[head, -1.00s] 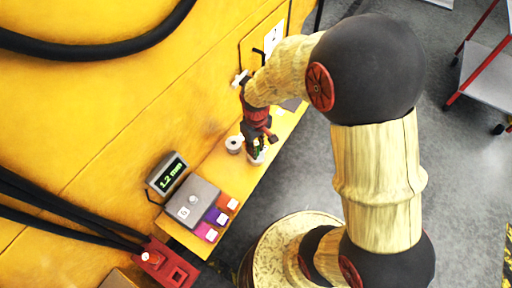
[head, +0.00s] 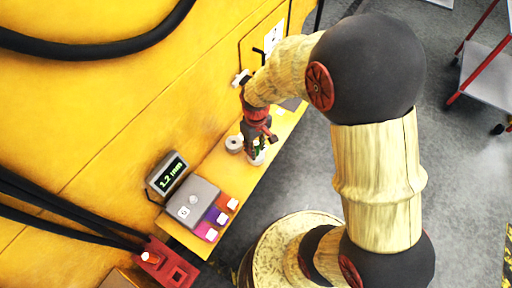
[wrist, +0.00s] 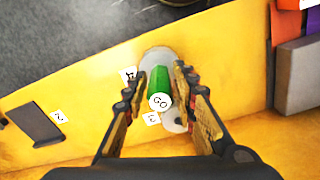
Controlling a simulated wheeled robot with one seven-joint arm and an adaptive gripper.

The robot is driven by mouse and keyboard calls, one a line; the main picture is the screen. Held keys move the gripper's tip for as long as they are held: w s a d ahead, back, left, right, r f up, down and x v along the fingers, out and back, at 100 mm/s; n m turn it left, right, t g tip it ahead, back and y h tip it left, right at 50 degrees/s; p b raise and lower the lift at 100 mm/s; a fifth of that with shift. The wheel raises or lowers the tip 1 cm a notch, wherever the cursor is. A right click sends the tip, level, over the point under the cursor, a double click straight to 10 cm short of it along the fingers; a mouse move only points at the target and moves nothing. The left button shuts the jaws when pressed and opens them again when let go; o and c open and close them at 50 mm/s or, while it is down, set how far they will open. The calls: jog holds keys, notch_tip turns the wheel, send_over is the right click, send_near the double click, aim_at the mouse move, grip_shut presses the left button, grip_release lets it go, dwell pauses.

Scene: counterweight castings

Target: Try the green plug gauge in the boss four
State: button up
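The green plug gauge (wrist: 158,82) has a white end marked GO facing the wrist camera. Its far end meets the grey round boss four (wrist: 152,54), beside the tag reading 4 (wrist: 128,73); how deep it sits is hidden. My gripper (wrist: 160,72) has one finger on each side of the gauge, with narrow gaps showing, so it looks open around it. In the head view, my gripper (head: 256,144) is over the boss (head: 258,158) near the shelf's outer edge, with a bit of green between the fingers.
Another round boss (head: 234,144) stands close by, tagged 3 in the wrist view (wrist: 153,118). A grey box (head: 192,202) with orange, purple and pink blocks and a display (head: 167,174) reading 1.2 mm stand farther along the yellow shelf. The yellow wall is close behind.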

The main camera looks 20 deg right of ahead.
jog(key=shift+o, duration=1.3)
notch_tip(320, 180, up, 12)
jog(key=shift+f, duration=0.1)
notch_tip(320, 180, up, 12)
jog(key=p, duration=0.9)
jog(key=shift+p, duration=0.3)
dwell(0.8)
